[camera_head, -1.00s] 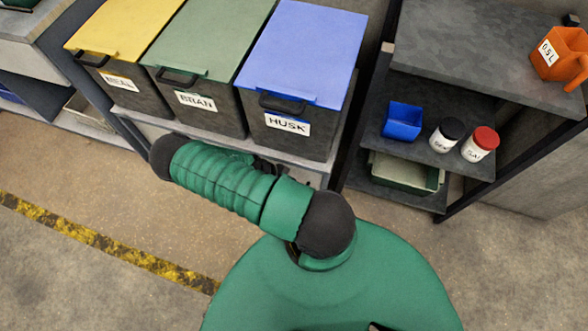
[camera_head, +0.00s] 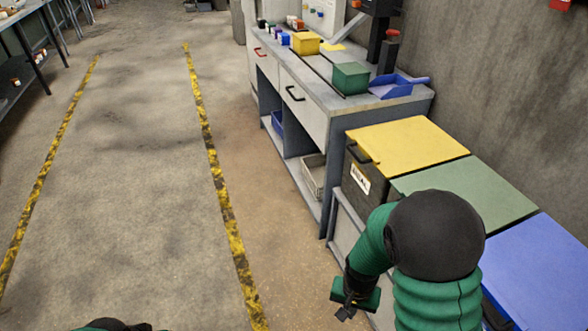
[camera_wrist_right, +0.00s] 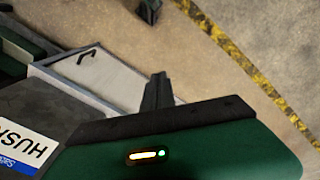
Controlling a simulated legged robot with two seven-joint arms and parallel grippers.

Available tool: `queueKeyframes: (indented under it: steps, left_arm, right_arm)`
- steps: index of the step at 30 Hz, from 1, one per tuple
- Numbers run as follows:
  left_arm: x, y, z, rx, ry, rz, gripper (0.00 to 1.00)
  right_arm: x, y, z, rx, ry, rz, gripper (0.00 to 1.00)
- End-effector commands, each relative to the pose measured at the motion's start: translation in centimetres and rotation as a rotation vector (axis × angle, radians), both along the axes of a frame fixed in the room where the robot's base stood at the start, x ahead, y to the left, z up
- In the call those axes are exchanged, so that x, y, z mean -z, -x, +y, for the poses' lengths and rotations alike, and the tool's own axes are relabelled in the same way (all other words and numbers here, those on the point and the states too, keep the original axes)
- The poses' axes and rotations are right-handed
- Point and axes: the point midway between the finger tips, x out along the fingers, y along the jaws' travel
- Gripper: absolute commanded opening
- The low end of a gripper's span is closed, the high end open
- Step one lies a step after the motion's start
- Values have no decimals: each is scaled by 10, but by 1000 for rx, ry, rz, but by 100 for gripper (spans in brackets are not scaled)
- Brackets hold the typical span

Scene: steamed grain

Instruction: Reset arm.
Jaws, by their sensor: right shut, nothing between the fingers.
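My right arm comes in at the lower right of the head view, with its black elbow in front of the bins. My right gripper (camera_head: 345,312) points down beside the bins' front, shut and empty. In the right wrist view its dark fingers (camera_wrist_right: 157,94) are together above the green gripper body, with nothing between them. A small green and black part of mine shows at the bottom left edge of the head view. My left gripper cannot be seen.
Yellow (camera_head: 410,142), green (camera_head: 462,188) and blue (camera_head: 545,270) bin lids line the right side. The HUSK label (camera_wrist_right: 22,140) is close in the wrist view. A workbench (camera_head: 335,100) stands beyond, with a blue scoop (camera_head: 395,88). Open floor (camera_head: 130,170) lies left, with yellow-black lines.

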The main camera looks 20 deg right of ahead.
Motion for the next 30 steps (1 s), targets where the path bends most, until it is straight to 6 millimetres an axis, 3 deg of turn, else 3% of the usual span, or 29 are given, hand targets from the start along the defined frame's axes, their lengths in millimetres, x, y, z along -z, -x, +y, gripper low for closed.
queueKeyframes:
  steps: [3, 10, 12, 17, 24, 27, 30]
  left_arm:
    - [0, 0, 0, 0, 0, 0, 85]
    - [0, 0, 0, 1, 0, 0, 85]
    - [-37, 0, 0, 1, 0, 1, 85]
    - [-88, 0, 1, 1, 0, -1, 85]
    - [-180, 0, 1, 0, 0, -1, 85]
    - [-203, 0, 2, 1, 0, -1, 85]
    - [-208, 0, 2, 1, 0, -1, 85]
  right_arm:
    - [-42, -2, 23, -238, -7, -88, 0]
    - [-99, 10, 54, -644, 58, -217, 0]
    - [-134, 10, 53, -644, 56, -208, 0]
    - [-184, 10, 54, -639, 55, -206, 0]
    - [-276, 10, 54, -635, 54, -207, 0]
    - [-299, 10, 54, -635, 54, -207, 0]
    - [-304, 9, 54, -634, 53, -206, 0]
